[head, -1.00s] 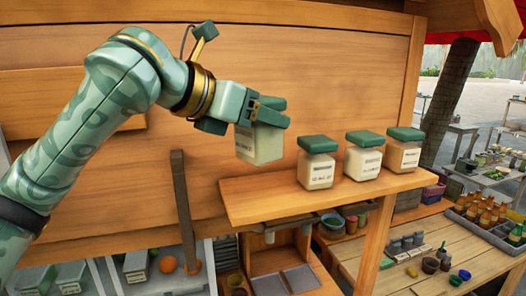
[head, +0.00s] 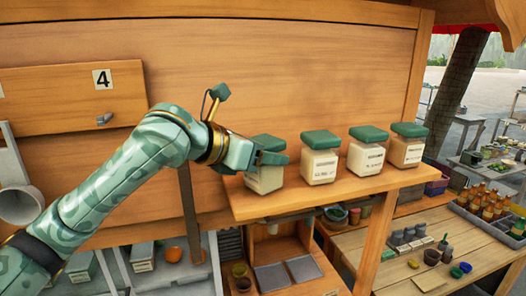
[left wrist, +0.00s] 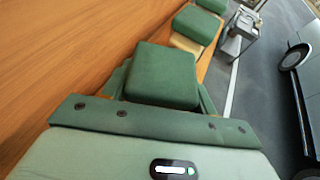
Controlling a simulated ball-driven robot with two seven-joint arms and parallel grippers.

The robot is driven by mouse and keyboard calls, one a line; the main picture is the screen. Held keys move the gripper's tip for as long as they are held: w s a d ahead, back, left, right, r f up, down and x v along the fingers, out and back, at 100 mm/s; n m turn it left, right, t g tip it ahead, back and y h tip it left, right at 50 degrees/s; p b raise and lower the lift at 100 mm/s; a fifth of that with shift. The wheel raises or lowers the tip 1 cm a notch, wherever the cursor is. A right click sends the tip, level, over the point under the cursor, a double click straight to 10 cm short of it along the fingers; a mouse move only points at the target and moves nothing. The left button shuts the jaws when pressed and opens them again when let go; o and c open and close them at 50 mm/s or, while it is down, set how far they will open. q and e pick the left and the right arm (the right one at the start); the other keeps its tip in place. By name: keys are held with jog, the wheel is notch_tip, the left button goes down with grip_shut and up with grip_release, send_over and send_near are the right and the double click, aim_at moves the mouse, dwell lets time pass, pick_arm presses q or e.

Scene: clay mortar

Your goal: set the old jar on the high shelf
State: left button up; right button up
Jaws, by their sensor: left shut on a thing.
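My left gripper (head: 272,159) is shut on a square jar (head: 264,181) with a cream, labelled body and a green lid. The jar is upright at the left end of the high wooden shelf (head: 330,200). Its base is at the board's level, but I cannot tell whether it rests there or hangs just above. In the left wrist view the jar's green lid (left wrist: 165,73) lies between the fingers (left wrist: 150,118), and its body is hidden. My right gripper is not in view.
Three similar jars stand in a row to the right on the shelf: the nearest (head: 320,165), a middle one (head: 366,157) and a far one (head: 406,150). A wooden wall (head: 300,75) rises behind. Below right is a bench (head: 400,265) with bottles and small bowls.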

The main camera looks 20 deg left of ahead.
pick_arm(q)
jog(key=o, duration=1.1)
jog(key=shift+f, duration=0.1)
jog(key=shift+o, duration=0.2)
jog(key=shift+a+r, duration=0.1)
jog(key=shift+r, duration=0.15)
jog(key=b+v, duration=0.2)
jog(key=v, duration=0.9)
jog(key=shift+s+a, duration=0.15)
jog(key=shift+s, duration=0.2)
